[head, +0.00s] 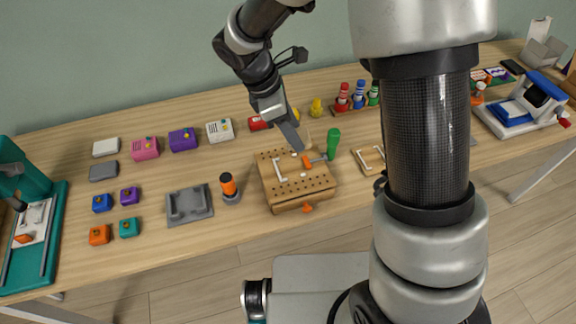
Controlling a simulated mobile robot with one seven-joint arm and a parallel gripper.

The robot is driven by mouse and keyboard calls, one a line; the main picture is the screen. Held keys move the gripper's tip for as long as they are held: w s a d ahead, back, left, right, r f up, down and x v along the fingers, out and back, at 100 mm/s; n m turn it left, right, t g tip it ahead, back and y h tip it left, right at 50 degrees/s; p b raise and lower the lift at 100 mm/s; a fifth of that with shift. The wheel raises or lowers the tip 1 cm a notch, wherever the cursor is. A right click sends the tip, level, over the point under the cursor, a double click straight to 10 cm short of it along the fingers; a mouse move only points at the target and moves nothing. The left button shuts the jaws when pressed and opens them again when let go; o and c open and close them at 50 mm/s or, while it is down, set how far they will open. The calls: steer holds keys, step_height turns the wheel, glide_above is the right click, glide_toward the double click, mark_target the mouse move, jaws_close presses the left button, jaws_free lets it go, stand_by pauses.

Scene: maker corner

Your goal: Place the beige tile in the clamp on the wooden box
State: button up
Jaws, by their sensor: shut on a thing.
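The wooden box (291,203) stands near the front middle of the table, its top dotted with holes. A clamp with an orange part (307,161) and a green handle (333,141) is at the box's back right corner. My gripper (297,148) reaches down from the upper left to the back of the box top, beside the clamp. It is shut on what looks like the beige tile (307,137), a small pale sliver at the fingers. The tile is mostly hidden, and I cannot tell whether it touches the clamp.
A white L-shaped piece (279,169) lies on the box top. An orange-topped bottle (229,187) and a grey tray (188,204) stand left of the box. A wooden frame (370,159) lies to the right. Red, blue and green bottles (359,95) stand behind. My arm hides part of the right side.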

steer(key=shift+s+a+f+n+t, duration=0.3)
steer(key=shift+a+f+n, duration=0.35)
steer(key=shift+f+n, duration=0.3)
steer(key=b, duration=0.1)
glide_above(293, 167)
steer(key=a, duration=0.1)
steer(key=f, duration=0.4)
steer(key=shift+s+a, duration=0.2)
steer(key=shift+s, duration=0.05)
steer(key=shift+f+b, duration=0.4)
steer(key=shift+f, duration=1.8)
steer(key=shift+f, duration=0.15)
steer(key=o, duration=1)
steer(key=shift+o, duration=0.2)
